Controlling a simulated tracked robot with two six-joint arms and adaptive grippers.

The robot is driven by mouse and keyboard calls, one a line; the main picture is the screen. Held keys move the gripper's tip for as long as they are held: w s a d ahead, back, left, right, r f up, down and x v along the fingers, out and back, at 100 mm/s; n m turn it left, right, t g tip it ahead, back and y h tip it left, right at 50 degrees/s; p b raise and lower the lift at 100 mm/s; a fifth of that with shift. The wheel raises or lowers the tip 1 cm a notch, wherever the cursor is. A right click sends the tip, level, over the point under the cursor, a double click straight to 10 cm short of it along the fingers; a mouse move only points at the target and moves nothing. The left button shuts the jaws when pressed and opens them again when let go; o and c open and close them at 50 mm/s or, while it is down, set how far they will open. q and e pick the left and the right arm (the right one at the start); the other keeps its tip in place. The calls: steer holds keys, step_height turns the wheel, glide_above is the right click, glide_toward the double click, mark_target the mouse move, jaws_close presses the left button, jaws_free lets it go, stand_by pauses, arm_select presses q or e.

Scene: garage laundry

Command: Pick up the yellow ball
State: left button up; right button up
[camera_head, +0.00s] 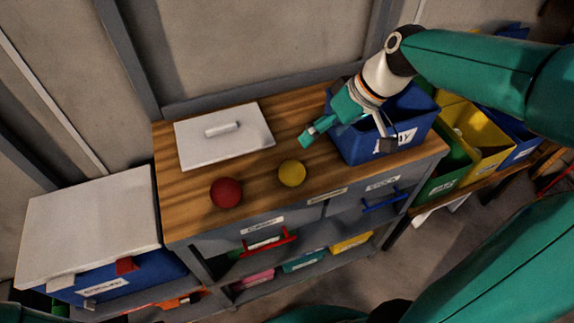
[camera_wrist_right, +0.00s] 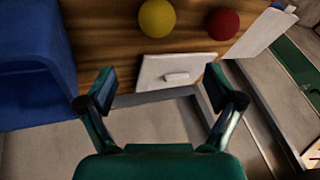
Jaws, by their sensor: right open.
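The yellow ball (camera_head: 292,173) rests on the wooden worktop (camera_head: 180,212), near its front edge. In the right wrist view the yellow ball (camera_wrist_right: 156,18) is at the top centre, beyond the fingers. My right gripper (camera_head: 346,141) is open and empty, above and to the right of the yellow ball, in front of the blue bin, not touching the ball. Its two spread fingers show in the right wrist view (camera_wrist_right: 160,76) with nothing between them. My left gripper is not in view.
A red ball (camera_head: 226,192) lies left of the yellow ball. A white lid with a handle (camera_head: 190,152) lies behind them. A labelled blue bin (camera_head: 361,150) stands on the worktop's right end. Green (camera_head: 450,172) and yellow (camera_head: 487,134) bins stand farther right.

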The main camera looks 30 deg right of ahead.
mark_target(298, 166)
steer(key=x, duration=1)
steer(key=shift+s+d+f, duration=0.2)
steer(key=shift+s+d, duration=0.15)
steer(key=shift+s+p+x, duration=0.1)
steer(key=shift+p+x, duration=0.2)
steer(key=shift+x, duration=1.05)
steer(key=shift+s+p+x, duration=0.15)
steer(key=shift+p+x, duration=0.15)
steer(key=shift+x, duration=1.1)
steer(key=c, duration=1.3)
